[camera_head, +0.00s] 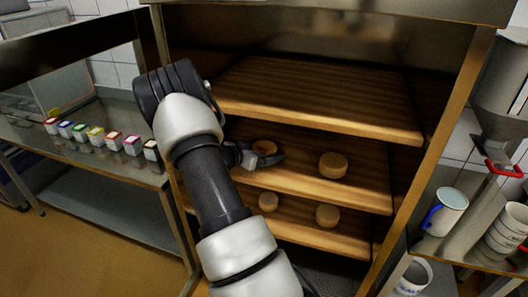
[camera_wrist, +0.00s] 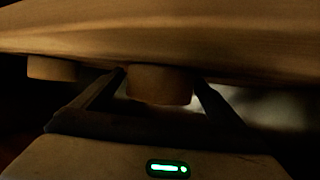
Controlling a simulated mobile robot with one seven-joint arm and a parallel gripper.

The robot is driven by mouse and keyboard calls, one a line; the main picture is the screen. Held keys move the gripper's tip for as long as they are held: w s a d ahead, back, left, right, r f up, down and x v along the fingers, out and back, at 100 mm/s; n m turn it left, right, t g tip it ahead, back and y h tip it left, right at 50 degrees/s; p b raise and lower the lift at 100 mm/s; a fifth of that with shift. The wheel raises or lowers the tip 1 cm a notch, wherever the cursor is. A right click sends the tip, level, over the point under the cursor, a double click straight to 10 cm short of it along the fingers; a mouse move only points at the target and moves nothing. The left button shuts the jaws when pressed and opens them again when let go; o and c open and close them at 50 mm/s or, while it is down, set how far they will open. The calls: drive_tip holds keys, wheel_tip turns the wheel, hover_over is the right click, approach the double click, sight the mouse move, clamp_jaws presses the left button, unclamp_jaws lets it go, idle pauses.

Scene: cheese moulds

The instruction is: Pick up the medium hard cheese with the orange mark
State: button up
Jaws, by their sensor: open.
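A round cheese (camera_head: 264,146) with an orange-tinted top sits on the middle wooden shelf, partly hidden behind my gripper (camera_head: 265,158). In the wrist view, which looks upside down, this cheese (camera_wrist: 160,88) stands between the two open fingers of my gripper (camera_wrist: 161,76). One finger is on each side of it; I cannot tell whether either touches it. The mark is too small to make out clearly, and the wrist view shows only the dark side of the cheese.
Another cheese (camera_head: 333,165) stands to the right on the same shelf (camera_head: 300,183). Two cheeses (camera_head: 268,201) (camera_head: 327,215) sit on the lower shelf. The upper shelf (camera_head: 320,100) is empty and close above. Cabinet walls flank the shelves. Coloured containers (camera_head: 96,136) line the left table.

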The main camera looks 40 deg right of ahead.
sight(265, 147)
drive_tip(key=c, duration=1.1)
drive_tip(key=shift+r, duration=0.1)
drive_tip(key=shift+s+d+r, duration=0.1)
drive_tip(key=shift+r, duration=0.2)
wheel_tip(265, 147, up, 7)
drive_tip(key=shift+f, duration=0.2)
drive_tip(key=s+d+b, duration=0.1)
drive_tip(key=s+d, duration=0.2)
drive_tip(key=s, duration=0.3)
drive_tip(key=s+d+b, duration=0.1)
drive_tip(key=s+d, duration=0.2)
drive_tip(key=s, duration=0.2)
drive_tip(key=s+d+b, duration=0.1)
drive_tip(key=s+d, duration=0.2)
drive_tip(key=s, duration=0.3)
drive_tip(key=shift+s+f, duration=0.1)
drive_tip(key=shift+s, duration=0.2)
